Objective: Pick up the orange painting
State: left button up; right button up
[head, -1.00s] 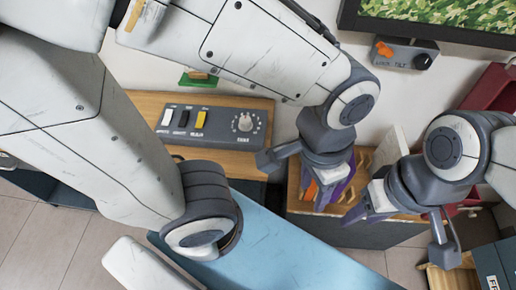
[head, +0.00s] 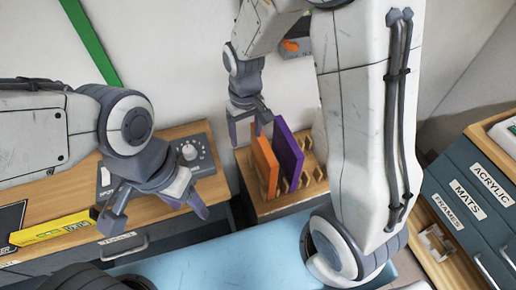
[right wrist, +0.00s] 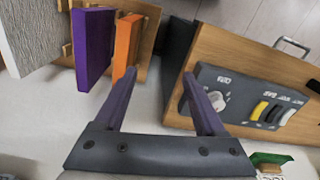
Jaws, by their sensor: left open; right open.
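The orange painting (head: 264,163) stands upright in a wooden slotted rack (head: 312,178), beside a purple painting (head: 287,150). My right gripper (head: 247,138) is open and empty, pointing down by the upper left end of the orange painting. In the right wrist view, the orange painting (right wrist: 126,46) is just left of the space between the open fingers (right wrist: 158,76), close to the left fingertip. I cannot tell whether they touch. The purple painting (right wrist: 95,45) is further left. My left gripper (head: 155,212) is open and empty, in front of the control panel.
The control panel (head: 192,152) sits on the wooden cabinet top left of the rack. A pale panel (right wrist: 35,35) stands beyond the purple painting. Drawers labelled acrylic, mats and frames (head: 465,205) are at the right. A blue surface (head: 220,258) lies in front.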

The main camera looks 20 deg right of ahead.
jog(key=w+d+f+m, duration=0.2)
jog(key=w+d+f, duration=0.3)
jog(key=d, duration=0.2)
send_over(266, 148)
jog(key=f, duration=0.3)
jog(key=f+p, duration=0.1)
jog(key=f, duration=0.1)
jog(key=shift+w+a, duration=0.15)
jog(key=shift+a, duration=0.1)
jog(key=f, duration=0.3)
jog(key=f+p, duration=0.1)
jog(key=f, duration=0.1)
jog(key=shift+s+d+f, duration=0.2)
jog(key=shift+s+d, duration=0.05)
jog(key=shift+d, duration=0.05)
jog(key=shift+f, duration=0.4)
grip_shut()
